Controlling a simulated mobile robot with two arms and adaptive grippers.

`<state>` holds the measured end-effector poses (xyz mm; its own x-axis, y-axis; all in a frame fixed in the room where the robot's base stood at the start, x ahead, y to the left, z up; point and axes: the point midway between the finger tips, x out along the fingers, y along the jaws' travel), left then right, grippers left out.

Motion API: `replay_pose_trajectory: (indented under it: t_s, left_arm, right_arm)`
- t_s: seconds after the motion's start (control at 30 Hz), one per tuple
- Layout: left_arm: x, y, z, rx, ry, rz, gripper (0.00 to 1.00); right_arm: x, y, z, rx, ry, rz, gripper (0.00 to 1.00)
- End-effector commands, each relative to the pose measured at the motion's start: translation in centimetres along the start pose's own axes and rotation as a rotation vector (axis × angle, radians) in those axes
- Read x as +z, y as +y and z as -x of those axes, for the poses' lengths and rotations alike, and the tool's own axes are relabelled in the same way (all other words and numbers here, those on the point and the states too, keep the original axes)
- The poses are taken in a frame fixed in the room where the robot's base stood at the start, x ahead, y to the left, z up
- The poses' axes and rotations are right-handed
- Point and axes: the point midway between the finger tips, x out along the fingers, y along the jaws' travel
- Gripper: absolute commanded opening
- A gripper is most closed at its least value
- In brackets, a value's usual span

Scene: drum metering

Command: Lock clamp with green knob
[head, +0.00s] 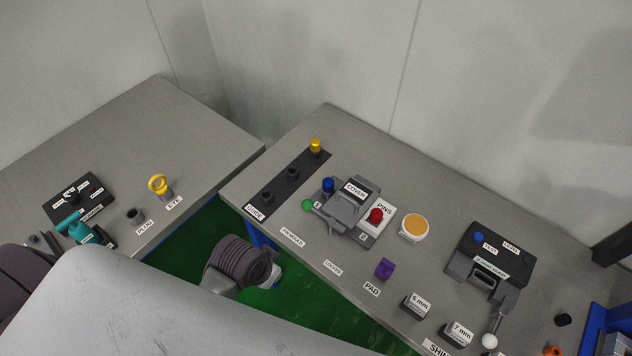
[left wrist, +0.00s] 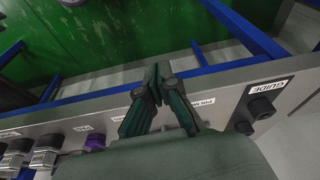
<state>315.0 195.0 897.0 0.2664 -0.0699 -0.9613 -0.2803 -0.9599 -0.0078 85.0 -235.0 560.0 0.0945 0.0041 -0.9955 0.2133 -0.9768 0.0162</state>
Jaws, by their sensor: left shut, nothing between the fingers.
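The green knob (head: 308,205) is a small ball at the left end of the grey clamp's lever (head: 329,218), on the table. It lies on the side of the label nearest the guide strip; a second label (head: 333,268) sits further right. My left gripper (left wrist: 158,70) is shut and empty in the left wrist view, with its fingertips by the table edge. I cannot make out its fingers in the head view, where my arm (head: 240,262) shows in front of the table. The knob does not show in the left wrist view. My right gripper is not in view.
Beside the clamp are a blue knob (head: 328,185), a red knob (head: 376,215) and an orange-topped round cup (head: 413,228). The black guide strip (head: 288,184) lies behind left. A purple pad (head: 385,268) sits near the front edge. Green floor (head: 205,250) shows between the tables.

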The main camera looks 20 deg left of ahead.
Motion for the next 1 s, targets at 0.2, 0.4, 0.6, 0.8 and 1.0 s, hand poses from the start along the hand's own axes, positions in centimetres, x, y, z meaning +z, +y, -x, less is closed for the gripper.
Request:
replay_pose_trajectory:
  t_s: [0.2, 0.4, 0.6, 0.8, 1.0]
  left_arm:
    - [-8.0, -0.8, 6.4, 0.075, 0.037, -0.225, 0.0]
    - [-14.2, -2.2, 7.5, 0.142, 0.052, -0.431, 0.0]
    - [-18.9, -3.7, 8.6, 0.191, 0.068, -0.572, 0.0]
    - [-20.5, -4.3, 9.1, 0.209, 0.074, -0.62, 0.0]
    - [-20.5, -4.3, 9.1, 0.21, 0.074, -0.622, 0.0]
  right_arm:
    - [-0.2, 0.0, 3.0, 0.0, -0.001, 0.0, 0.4]
    - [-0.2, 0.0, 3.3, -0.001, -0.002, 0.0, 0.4]
    - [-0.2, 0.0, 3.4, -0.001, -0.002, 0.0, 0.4]
    - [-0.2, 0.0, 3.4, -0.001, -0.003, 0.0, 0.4]
    - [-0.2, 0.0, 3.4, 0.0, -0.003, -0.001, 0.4]
